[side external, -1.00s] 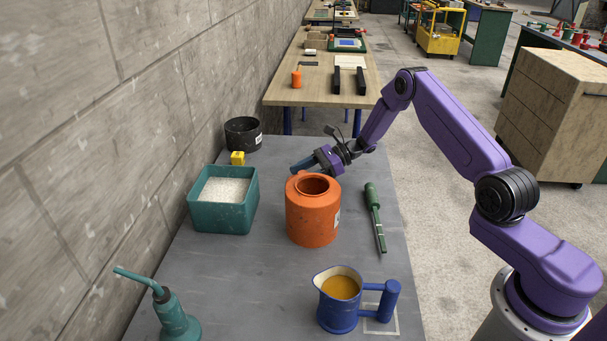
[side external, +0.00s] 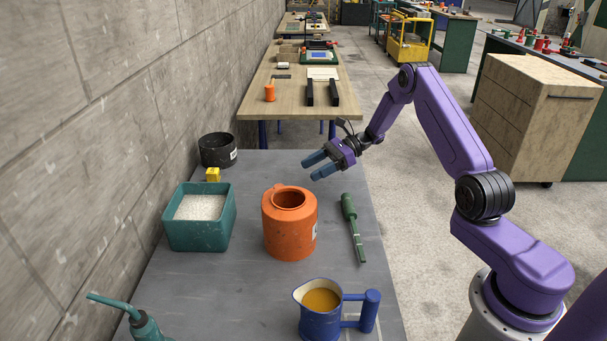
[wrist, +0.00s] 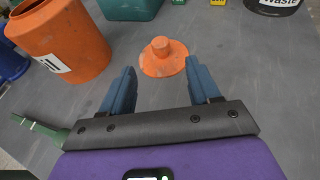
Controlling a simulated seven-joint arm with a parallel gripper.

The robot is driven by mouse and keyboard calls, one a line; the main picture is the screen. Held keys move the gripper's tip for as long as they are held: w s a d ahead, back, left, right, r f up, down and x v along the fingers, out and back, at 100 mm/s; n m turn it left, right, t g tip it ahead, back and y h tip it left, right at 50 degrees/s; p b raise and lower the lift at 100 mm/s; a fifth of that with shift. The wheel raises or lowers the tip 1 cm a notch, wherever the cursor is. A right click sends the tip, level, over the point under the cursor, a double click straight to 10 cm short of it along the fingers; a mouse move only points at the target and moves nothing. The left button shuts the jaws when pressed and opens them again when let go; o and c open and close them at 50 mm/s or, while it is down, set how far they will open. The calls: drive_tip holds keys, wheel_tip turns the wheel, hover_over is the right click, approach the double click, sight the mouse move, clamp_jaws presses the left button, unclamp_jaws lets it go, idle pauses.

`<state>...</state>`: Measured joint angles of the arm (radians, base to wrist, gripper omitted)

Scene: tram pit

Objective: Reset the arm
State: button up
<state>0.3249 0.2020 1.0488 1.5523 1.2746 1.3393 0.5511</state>
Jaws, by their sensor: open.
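My gripper (side external: 316,167) is open and empty above the far part of the grey bench, beyond the orange can and to its right in the side view. Its two blue fingers are spread apart in the wrist view (wrist: 160,66). An orange lid with a knob (wrist: 163,62) lies on the bench ahead of the fingertips, apart from them. I cannot make out the lid in the side view. The orange can (side external: 289,231) stands upright with its mouth open; it also shows at the left of the wrist view (wrist: 70,45).
A teal tub of white grains (side external: 200,240), a yellow block (side external: 213,174) and a black waste bin (side external: 216,158) line the wall side. A blue jug (side external: 320,320) and teal oiler (side external: 146,327) stand nearer.

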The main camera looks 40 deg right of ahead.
drive_tip(key=shift+s+d, duration=0.1)
drive_tip(key=shift+d, duration=0.1)
drive_tip(key=s+a+r+n+g+h, duration=0.1)
drive_tip(key=a+r+n+g+h, duration=0.2)
drive_tip(key=a+n, duration=0.4)
drive_tip(key=s+a+r+n+g+h, duration=0.1)
drive_tip(key=a+r+n+h, duration=0.2)
drive_tip(key=a+r+n, duration=0.5)
drive_tip(key=s+a+n+h, duration=0.1)
drive_tip(key=s+a+n, duration=0.1)
drive_tip(key=s+n, duration=0.1)
drive_tip(key=s+a+r+n, duration=0.1)
drive_tip(key=s+a+n, duration=0.1)
drive_tip(key=s, duration=0.4)
drive_tip(key=s+a+n+g+h, duration=0.1)
drive_tip(key=s+n, duration=0.3)
drive_tip(key=shift+s+a+r+n+h, duration=0.15)
drive_tip(key=shift+a+n+h, duration=0.15)
drive_tip(key=shift+a+n, duration=0.1)
drive_tip(key=s+d+n+h, duration=0.2)
drive_tip(key=s+n, duration=0.3)
drive_tip(key=s, duration=0.7)
drive_tip(key=s+d+f+n+h, duration=0.1)
drive_tip(key=s+d+n, duration=0.3)
drive_tip(key=s, duration=0.9)
drive_tip(key=shift+d+n+h, duration=0.25)
drive_tip(key=shift+n+h, duration=0.15)
drive_tip(key=shift+n, duration=0.3)
